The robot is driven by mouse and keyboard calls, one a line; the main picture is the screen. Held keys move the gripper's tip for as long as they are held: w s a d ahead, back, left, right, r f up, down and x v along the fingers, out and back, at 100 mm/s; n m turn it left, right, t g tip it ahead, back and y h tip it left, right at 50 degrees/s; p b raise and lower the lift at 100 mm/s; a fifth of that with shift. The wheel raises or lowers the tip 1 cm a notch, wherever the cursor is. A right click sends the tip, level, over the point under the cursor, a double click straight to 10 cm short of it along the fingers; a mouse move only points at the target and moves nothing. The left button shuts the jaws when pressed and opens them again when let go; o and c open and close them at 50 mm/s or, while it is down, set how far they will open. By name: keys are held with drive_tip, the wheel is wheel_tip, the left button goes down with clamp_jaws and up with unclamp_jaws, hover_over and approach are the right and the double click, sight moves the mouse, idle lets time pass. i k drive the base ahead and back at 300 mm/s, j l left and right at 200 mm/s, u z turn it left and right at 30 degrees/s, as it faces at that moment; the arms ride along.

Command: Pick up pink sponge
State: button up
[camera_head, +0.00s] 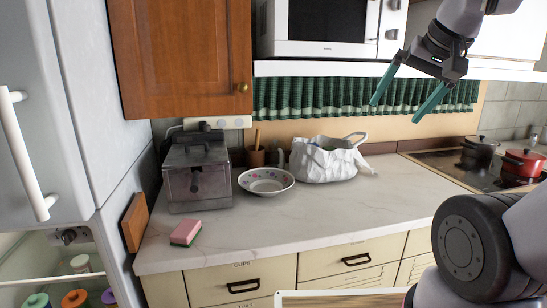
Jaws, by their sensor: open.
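The pink sponge (187,230) lies flat on the left end of the light marble counter (300,224), near its front edge. It has a pink upper layer and a green lower layer. My gripper (403,113) is in the upper right of the head view, well to the right of the sponge and above the counter. Its two teal fingers are spread apart with nothing between them.
A metal fryer (196,175) stands behind the sponge. A patterned bowl (266,181) and a white bag (325,160) stand farther right. Two pots (477,152) (524,163) sit on the stove. A wooden cabinet (180,60) hangs above. The counter's front middle is clear.

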sight(186, 232)
drive_tip(key=j+u, duration=0.15)
drive_tip(key=u, duration=0.3)
drive_tip(key=i+j+u, duration=0.1)
drive_tip(key=u, duration=0.35)
drive_tip(key=i+j+u, duration=0.1)
drive_tip(key=u, duration=0.35)
drive_tip(key=k+l+z, duration=0.1)
drive_tip(key=k+l, duration=0.15)
drive_tip(key=i+l+u, duration=0.2)
drive_tip(key=l, duration=0.2)
drive_tip(key=l+u, duration=0.2)
drive_tip(key=l, duration=0.15)
